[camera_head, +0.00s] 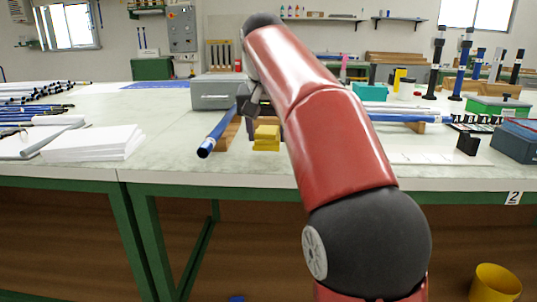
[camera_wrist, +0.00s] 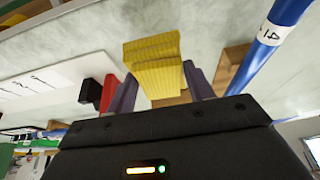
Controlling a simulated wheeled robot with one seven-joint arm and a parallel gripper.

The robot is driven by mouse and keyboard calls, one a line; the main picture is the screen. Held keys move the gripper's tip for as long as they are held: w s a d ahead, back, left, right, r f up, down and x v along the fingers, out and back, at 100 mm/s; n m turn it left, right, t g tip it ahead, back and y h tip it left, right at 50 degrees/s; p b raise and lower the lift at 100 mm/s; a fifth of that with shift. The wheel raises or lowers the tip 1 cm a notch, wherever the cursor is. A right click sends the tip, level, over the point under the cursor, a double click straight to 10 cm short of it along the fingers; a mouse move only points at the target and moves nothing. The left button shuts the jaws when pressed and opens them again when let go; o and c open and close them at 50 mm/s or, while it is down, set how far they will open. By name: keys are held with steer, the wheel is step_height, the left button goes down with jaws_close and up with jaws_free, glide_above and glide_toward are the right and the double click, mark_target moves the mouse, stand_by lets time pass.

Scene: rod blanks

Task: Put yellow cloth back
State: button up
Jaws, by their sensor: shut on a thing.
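The yellow cloth (camera_head: 266,138) shows in the head view as a small folded stack at the end of my arm. In the wrist view the yellow cloth (camera_wrist: 152,55) sits between the two dark fingers of my gripper (camera_wrist: 158,88), with layered folds facing the camera. My gripper (camera_head: 262,118) is shut on it over the white-green worktable (camera_head: 250,180); my arm hides part of the gripper in the head view. I cannot tell whether the cloth touches the tabletop.
A blue rod (camera_head: 217,130) lies just left of the cloth, with its numbered end (camera_wrist: 270,32) close by in the wrist view. A grey case (camera_head: 213,97) stands behind. White paper stacks (camera_head: 92,143) lie left, a small black block (camera_head: 467,144) right. The front tabletop between is clear.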

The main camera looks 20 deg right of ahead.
mark_target(267, 146)
steer(key=shift+f+b, duration=1.65)
steer(key=shift+f, duration=0.25)
steer(key=o, duration=0.9)
steer(key=p+v, duration=0.5)
steer(key=v, duration=0.7)
steer(key=shift+r, duration=0.25)
steer(key=shift+f, duration=0.1)
